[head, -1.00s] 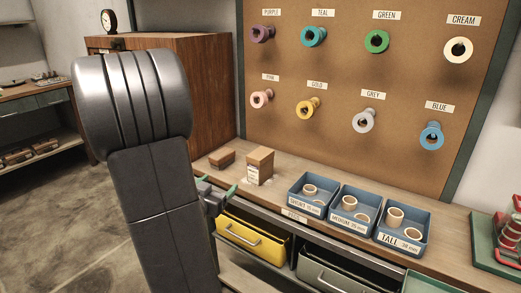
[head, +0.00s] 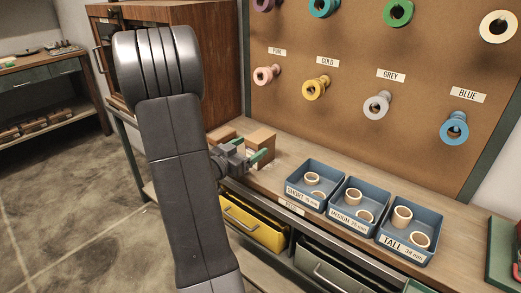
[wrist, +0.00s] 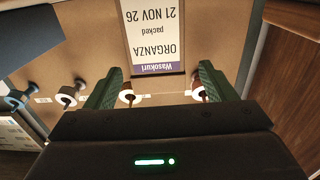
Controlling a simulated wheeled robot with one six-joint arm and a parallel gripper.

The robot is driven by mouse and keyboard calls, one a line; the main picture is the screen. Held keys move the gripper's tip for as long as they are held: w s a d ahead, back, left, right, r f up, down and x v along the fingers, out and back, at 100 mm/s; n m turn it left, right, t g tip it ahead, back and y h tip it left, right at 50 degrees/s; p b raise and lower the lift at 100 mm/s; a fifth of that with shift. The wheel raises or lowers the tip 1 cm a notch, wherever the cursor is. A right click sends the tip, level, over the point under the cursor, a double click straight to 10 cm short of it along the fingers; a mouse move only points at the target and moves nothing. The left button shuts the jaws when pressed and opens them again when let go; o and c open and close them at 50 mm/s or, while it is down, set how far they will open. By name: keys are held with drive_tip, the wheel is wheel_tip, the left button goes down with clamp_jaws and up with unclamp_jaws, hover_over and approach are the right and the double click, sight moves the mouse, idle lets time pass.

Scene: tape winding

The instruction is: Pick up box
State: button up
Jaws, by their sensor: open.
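A tan cardboard box (head: 262,137) stands on the bench, partly hidden by my gripper (head: 251,150). Its front label (wrist: 155,35) shows upside down in the wrist view and reads Wasokuri, ORGANZA, packed 21 NOV 26. My gripper has green fingers and is open. In the wrist view the fingers (wrist: 157,78) show to the left and right of the label, with the box face ahead. I cannot tell how far the fingertips reach along the box sides.
Blue trays of tape cores (head: 352,228) stand to the right. An open yellow drawer (head: 254,228) juts out below. Coloured spools hang on the board (head: 345,125) behind.

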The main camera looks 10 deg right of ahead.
sight(260, 139)
drive_tip(key=shift+r+x, duration=0.2)
drive_tip(key=shift+x, duration=1.2)
drive_tip(key=shift+r+x, duration=0.2)
drive_tip(key=shift+x, duration=1.15)
drive_tip(key=shift+s, duration=0.15)
drive_tip(key=shift+c, duration=0.3)
drive_tip(key=c, duration=1.1)
